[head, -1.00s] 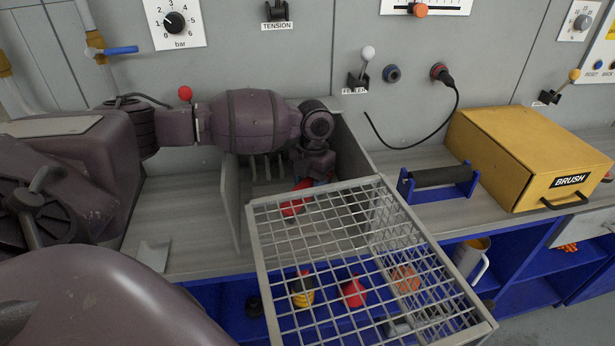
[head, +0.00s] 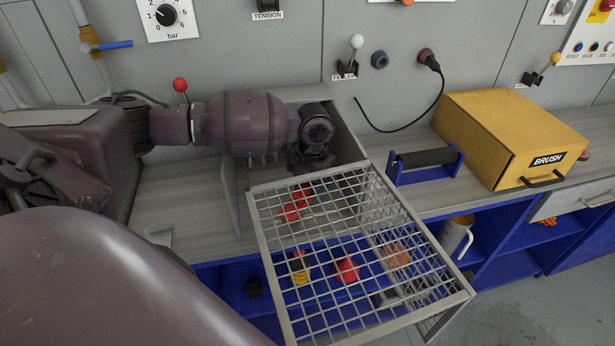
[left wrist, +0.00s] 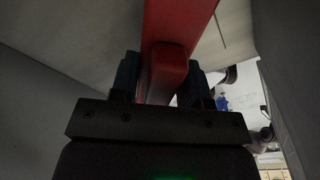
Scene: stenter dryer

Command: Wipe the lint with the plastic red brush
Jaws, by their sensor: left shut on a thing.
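My left gripper (head: 312,166) reaches into a grey open-topped box (head: 349,147) in the counter, behind a wire mesh frame (head: 350,185). In the left wrist view, its blue fingers are shut on the red handle of the brush (left wrist: 166,72). In the head view, red parts of the brush (head: 289,212) show through the mesh below the gripper. The bristles and any lint are not clearly visible. My right gripper is out of view.
A yellow box (head: 495,125) labelled BRUSH and a dark roller (head: 425,158) on a blue stand are to the right on the counter. A red item (head: 346,270) and a striped item (head: 300,272) show through the mesh on the blue shelf. A black cable (head: 425,115) hangs from the wall.

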